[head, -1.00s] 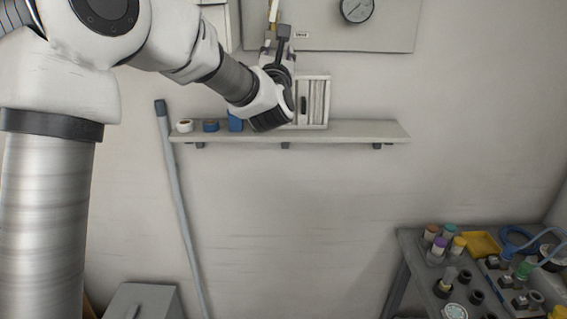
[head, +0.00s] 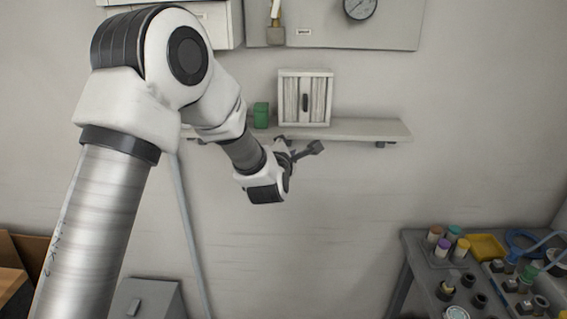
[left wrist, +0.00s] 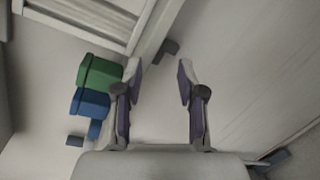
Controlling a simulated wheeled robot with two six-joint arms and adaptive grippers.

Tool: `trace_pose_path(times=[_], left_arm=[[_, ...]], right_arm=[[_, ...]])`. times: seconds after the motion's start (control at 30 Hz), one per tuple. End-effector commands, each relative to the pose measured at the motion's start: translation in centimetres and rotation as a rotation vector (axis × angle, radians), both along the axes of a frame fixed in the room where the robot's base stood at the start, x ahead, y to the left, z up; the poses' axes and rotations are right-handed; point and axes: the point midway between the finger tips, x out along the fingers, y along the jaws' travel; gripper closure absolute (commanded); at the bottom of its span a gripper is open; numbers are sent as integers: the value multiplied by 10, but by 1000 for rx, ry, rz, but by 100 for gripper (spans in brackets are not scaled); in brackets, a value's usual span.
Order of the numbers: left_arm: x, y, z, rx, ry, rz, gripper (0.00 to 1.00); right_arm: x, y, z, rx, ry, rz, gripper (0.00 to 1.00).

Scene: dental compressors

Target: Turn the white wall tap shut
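A small fitting with a pale upright part and brass colour (head: 275,12) is on the wall panel at the top of the head view, cut by the picture's upper edge. It may be the white wall tap; I cannot tell how its handle is turned. My left gripper (head: 303,148) is well below it, just in front of the wall shelf's front edge. In the left wrist view my left gripper (left wrist: 158,78) is open, with nothing between its fingers. The tap is not seen there. My right gripper is not in view.
The wall shelf (head: 360,129) carries a slatted white box (head: 305,97) and a green box (head: 261,115). A blue box (left wrist: 90,103) shows in the left wrist view. A gauge (head: 360,8) is on the panel. A cluttered grey bench (head: 418,255) stands lower right.

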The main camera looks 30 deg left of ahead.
Motion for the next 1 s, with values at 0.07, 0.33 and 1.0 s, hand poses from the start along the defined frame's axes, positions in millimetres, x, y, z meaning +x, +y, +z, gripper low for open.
trace_pose_path(times=[0.07,0.33,1.0], left_arm=[[-3,-3,-16,35,42,-15,60],[-7,-7,-36,92,102,-38,60],[-62,-31,-198,337,490,-216,100]], right_arm=[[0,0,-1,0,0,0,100],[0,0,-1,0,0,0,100],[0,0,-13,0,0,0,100]])
